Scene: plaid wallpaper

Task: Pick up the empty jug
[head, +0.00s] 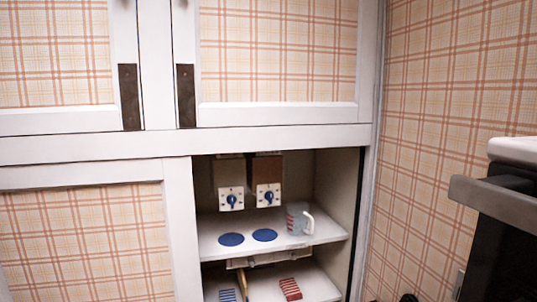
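A jug (297,218) stands upright at the right of the upper shelf in the open cabinet. It is pale grey-blue with red stripes on its left side and a white handle on its right. It is small in the picture, and I cannot see whether it is empty. My gripper cannot be made out in this view, and nothing touches the jug.
The white shelf (275,242) has two blue discs (231,239) left of the jug. Two dispensers with blue taps (268,195) hang above. Striped red (290,289) and blue (227,296) items lie below. A dark appliance with a grey handle (495,200) stands at right.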

